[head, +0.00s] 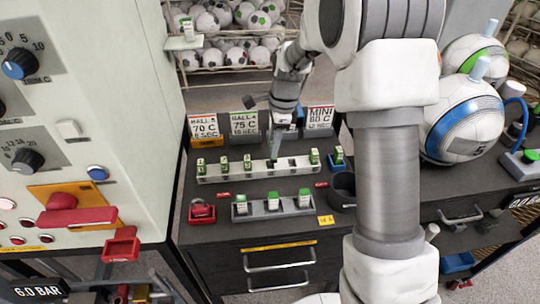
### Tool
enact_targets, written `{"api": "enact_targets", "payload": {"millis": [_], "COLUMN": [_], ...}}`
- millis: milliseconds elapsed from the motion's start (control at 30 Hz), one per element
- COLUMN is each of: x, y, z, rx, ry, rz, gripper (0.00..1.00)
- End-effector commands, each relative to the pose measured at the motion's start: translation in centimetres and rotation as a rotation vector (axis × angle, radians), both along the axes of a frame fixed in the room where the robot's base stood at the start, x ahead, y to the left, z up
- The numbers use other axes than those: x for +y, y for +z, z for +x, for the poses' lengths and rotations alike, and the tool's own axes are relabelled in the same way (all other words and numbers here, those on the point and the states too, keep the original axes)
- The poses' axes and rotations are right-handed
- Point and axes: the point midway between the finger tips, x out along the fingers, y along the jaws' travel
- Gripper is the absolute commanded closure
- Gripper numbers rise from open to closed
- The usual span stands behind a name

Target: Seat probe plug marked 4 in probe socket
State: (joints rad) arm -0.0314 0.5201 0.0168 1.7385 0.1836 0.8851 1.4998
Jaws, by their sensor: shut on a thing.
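My gripper (273,150) points down over the middle of a long white rack (235,175) on the dark cabinet top. It is shut on a thin, dark piece that I take to be a probe plug; its mark cannot be read. The rack holds several green-and-white plugs (314,157), with a gap among them below my gripper. A grey front block (257,213) holds three plugs with green tops (273,200). Their numbers are too small to read. I cannot tell which opening is the probe socket, or whether the held piece touches the rack.
Three sign cards (244,123) stand behind the rack. A red padlock-like piece (202,211) is at front left, and a dark cup (343,190) at right. A control panel (100,120) rises at left. Balls (465,118) stand at right. My arm hides the area right of the cup.

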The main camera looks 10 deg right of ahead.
Motion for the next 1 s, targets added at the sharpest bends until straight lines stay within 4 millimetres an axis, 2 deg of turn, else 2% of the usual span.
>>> {"api": "enact_targets", "payload": {"millis": [100, 233, 467, 833, 867, 1000], "x": [0.8, 0.9, 0.9, 0.9, 0.9, 0.8], "y": [-0.5, -1.4, -4.5, -5.0, -4.9, -4.9], "z": [0.4, 0.4, 0.3, 0.4, 0.4, 0.4], "rx": [-0.001, 0.001, 0.002, -0.001, -0.001, -0.001], "ry": [0.0, -0.001, -0.002, -0.001, -0.001, -0.001], "rz": [0.0, 0.0, 0.001, 0.0, 0.0, 0.0], "gripper": [1.0, 1.0, 1.0, 1.0, 0.6, 0.35]}}
